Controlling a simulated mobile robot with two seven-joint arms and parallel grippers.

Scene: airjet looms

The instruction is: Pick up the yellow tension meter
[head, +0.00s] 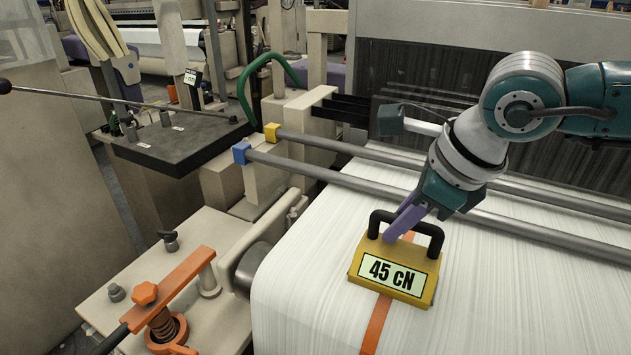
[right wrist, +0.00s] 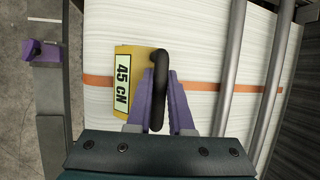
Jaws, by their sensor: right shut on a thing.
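The yellow tension meter (head: 394,272) has a black handle and a label reading "45 cN". In the head view it is on or just above the white warp sheet (head: 310,285), over an orange stripe; I cannot tell whether it touches. My right gripper (head: 397,228) reaches down from the right, its purple fingers shut on the meter's black handle. In the right wrist view the handle (right wrist: 158,75) lies between the two purple fingers (right wrist: 161,95), and the yellow body (right wrist: 124,50) shows to the left. My left gripper is not in view.
Two grey rods (head: 365,187) run across the sheet behind the meter, with blue (head: 241,153) and yellow (head: 271,132) end blocks. An orange lever (head: 168,288) is on the loom frame at lower left. A dark plate (head: 180,138) stands at the back left.

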